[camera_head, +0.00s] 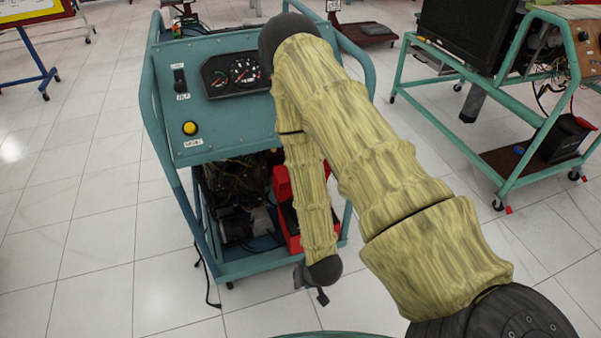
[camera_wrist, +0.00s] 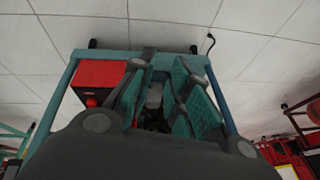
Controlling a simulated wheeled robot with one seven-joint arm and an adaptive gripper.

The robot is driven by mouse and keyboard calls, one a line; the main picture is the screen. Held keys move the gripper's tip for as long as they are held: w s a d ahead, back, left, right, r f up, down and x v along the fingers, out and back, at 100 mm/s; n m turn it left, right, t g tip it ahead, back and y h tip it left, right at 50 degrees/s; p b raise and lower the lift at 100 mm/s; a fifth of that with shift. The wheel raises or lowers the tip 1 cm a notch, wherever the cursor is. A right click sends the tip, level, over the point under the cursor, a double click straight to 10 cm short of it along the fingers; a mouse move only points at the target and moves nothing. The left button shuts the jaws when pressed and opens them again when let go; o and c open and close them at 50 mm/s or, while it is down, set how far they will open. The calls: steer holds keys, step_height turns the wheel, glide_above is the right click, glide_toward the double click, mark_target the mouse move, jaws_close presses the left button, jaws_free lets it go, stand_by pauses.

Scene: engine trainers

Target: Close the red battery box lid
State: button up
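The red battery box (camera_head: 292,243) sits low at the right side of the teal engine trainer, partly hidden behind my arm. A red panel (camera_head: 281,182) rises at its back and looks like the lid standing up; my arm hides much of it. Dark contents show inside the box. In the wrist view a red surface of the box (camera_wrist: 100,73) lies left of the fingers; I cannot tell whether it is lid or wall. My gripper (camera_head: 311,288) hangs in front of the box, apart from it. In the wrist view my gripper (camera_wrist: 168,65) has its fingers apart, with nothing between them.
The trainer's teal frame (camera_head: 158,130) surrounds the box, with a gauge panel (camera_head: 235,75) above and engine parts (camera_head: 237,190) to the left. A black cable (camera_head: 207,285) lies on the floor. Another trainer (camera_head: 500,90) stands at the right. The tiled floor at left is clear.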

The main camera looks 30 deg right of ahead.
steer(key=w+d+f+m+t+b, duration=0.1)
steer(key=w+d+m+t+b, duration=0.25)
steer(key=w, duration=0.35)
steer(key=w+d+f+m+t+h+b, duration=0.1)
steer(key=w+d+m+t+b, duration=0.15)
steer(key=w+b, duration=0.35)
steer(key=w+d+f+m+t+b, duration=0.1)
steer(key=w+d+m+t+b, duration=0.2)
steer(key=w, duration=0.4)
steer(key=w+d+r+m+t+h+b, duration=0.2)
steer(key=w+d+r+m+t+b, duration=0.1)
steer(key=w+d+m+b, duration=0.25)
steer(key=w+d+r+m+t+h+b, duration=0.2)
steer(key=w+d+r+b, duration=0.15)
steer(key=d+b, duration=0.45)
steer(key=shift+n, duration=0.25)
steer(key=x, duration=0.3)
steer(key=b+x, duration=0.1)
steer(key=x, duration=0.3)
steer(key=d+x, duration=0.1)
steer(key=x, duration=0.3)
steer(key=shift+s+f, duration=0.1)
steer(key=shift+f, duration=0.2)
jaws_close()
